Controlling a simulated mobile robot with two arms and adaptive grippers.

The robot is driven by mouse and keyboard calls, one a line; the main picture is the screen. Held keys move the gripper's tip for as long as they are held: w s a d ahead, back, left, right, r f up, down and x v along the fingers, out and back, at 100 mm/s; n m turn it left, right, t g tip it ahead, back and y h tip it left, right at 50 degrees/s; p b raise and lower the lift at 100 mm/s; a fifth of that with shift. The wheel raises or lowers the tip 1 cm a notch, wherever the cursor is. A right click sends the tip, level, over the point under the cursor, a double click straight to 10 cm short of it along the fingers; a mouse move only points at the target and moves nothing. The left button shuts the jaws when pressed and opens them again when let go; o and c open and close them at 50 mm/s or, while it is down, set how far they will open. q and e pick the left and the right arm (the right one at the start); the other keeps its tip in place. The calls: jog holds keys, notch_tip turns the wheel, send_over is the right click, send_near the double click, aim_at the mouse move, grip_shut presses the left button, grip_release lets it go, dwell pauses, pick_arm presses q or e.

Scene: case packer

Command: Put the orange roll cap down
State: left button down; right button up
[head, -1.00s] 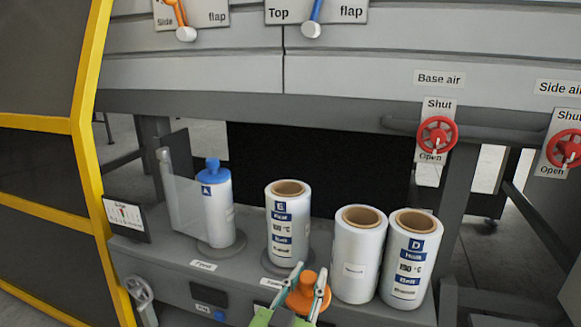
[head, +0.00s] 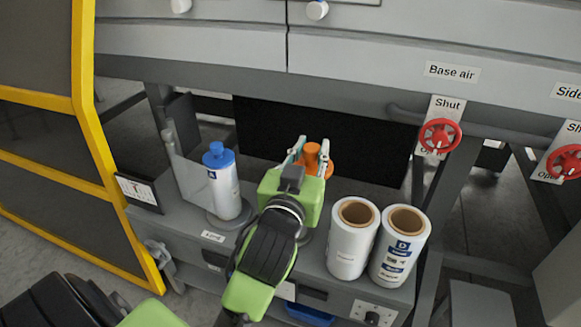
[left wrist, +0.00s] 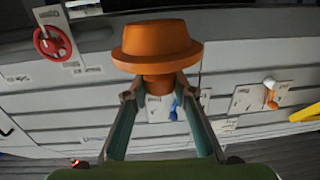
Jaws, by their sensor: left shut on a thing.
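The orange roll cap (head: 312,156) is held between the fingers of my left gripper (head: 312,150), high over the shelf in the head view. In the left wrist view the cap (left wrist: 157,45) shows its wide brim and top, with its narrower stem between the two fingertips (left wrist: 157,86). The gripper is shut on that stem. The roll marked E is hidden behind my gripper and arm, so I cannot tell whether the cap touches it. My right gripper is not in view.
A roll with a blue cap (head: 220,180) stands left on the shelf beside a clear panel. Two uncapped white rolls (head: 352,240) (head: 400,245) stand close together to the right. Red valve wheels (head: 440,136) are further right. A yellow frame (head: 95,130) borders the left.

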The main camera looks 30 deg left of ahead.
pick_arm(q)
jog(key=w+a+f, duration=0.8)
jog(key=a+f, duration=0.2)
jog(key=f, duration=0.2)
jog(key=shift+a+f+b, duration=0.35)
jog(key=shift+f+b, duration=0.05)
jog(key=shift+f, duration=0.1)
jog(key=c, duration=1.7)
grip_release()
jog(key=v, duration=1.2)
jog(key=shift+p, duration=0.35)
